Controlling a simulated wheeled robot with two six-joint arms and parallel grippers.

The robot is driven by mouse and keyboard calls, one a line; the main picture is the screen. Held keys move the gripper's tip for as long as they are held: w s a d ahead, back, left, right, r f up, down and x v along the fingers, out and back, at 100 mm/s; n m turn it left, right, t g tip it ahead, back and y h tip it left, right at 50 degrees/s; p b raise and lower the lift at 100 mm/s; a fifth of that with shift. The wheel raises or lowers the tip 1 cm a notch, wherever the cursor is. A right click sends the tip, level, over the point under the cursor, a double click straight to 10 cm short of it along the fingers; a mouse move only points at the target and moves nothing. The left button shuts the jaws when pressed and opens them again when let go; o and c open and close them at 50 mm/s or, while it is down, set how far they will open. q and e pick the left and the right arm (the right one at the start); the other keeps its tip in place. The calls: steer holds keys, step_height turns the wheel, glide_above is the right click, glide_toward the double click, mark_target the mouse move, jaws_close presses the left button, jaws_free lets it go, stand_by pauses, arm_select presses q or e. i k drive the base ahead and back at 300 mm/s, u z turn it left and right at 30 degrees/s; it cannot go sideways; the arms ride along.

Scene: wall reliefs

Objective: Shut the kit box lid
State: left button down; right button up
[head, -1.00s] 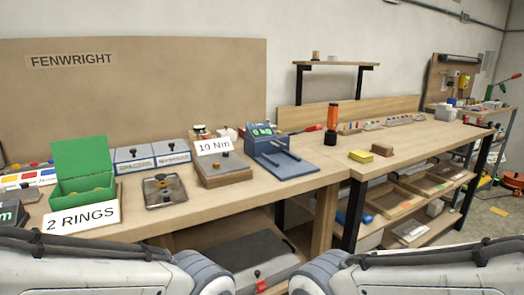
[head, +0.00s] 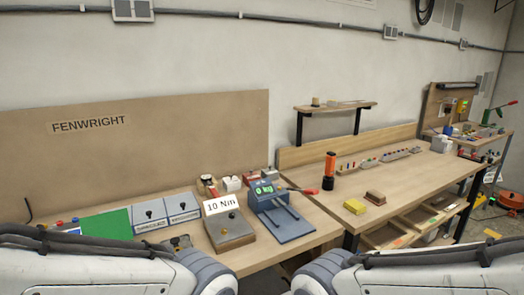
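The green kit box shows only by its raised lid (head: 107,223), a flat green panel standing up at the left of the bench. The lid looks open. The box body below it is hidden behind my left arm. Both of my arms cross the bottom of the head view as pale links. Neither gripper is in the picture, so I cannot see their fingers or how they stand to the box.
Two grey-lidded boxes (head: 182,206) stand right of the green lid. Further right are a block with a "10 Nm" sign (head: 223,205) and a blue scale (head: 280,213). An orange-black cylinder (head: 329,177) and a yellow block (head: 354,206) stand on the right bench.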

mark_target(116, 224)
steer(key=u, duration=1.25)
steer(key=i, duration=0.8)
steer(key=z, duration=0.3)
